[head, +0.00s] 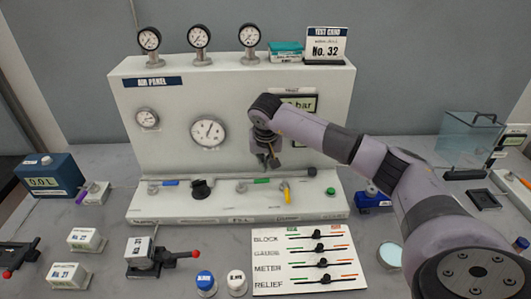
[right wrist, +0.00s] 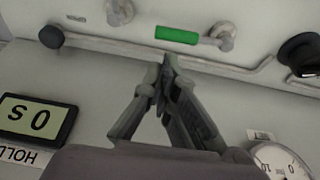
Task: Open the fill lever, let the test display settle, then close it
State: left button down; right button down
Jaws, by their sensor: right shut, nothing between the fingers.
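The fill lever, a green handle (head: 262,181) above a FILL label, lies sideways along the pipe at the panel's foot. It also shows in the right wrist view (right wrist: 177,35), apart from my fingers. My right gripper (head: 268,163) is shut and empty, pointing down in front of the panel just above the green handle. A display ending in "bar" (head: 303,104) is partly hidden by my right arm. In the right wrist view a small display (right wrist: 38,119) appears upside down and reads "0 s". My left gripper is not in view.
A blue handle (head: 170,183), a black knob (head: 201,189), a yellow lever (head: 286,190) and a green button (head: 331,191) share the panel's foot. A large gauge (head: 208,132) is on its face. A lettered board (head: 270,277) and red-handled clamp (head: 150,257) stand in front.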

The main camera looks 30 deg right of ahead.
aim_at(255, 181)
jog(key=x, duration=0.3)
jog(key=shift+f+p, duration=0.2)
jog(key=shift+p, duration=0.2)
jog(key=shift+w+d+f, duration=0.1)
jog(key=shift+w+f, duration=0.05)
jog(key=shift+f, duration=0.25)
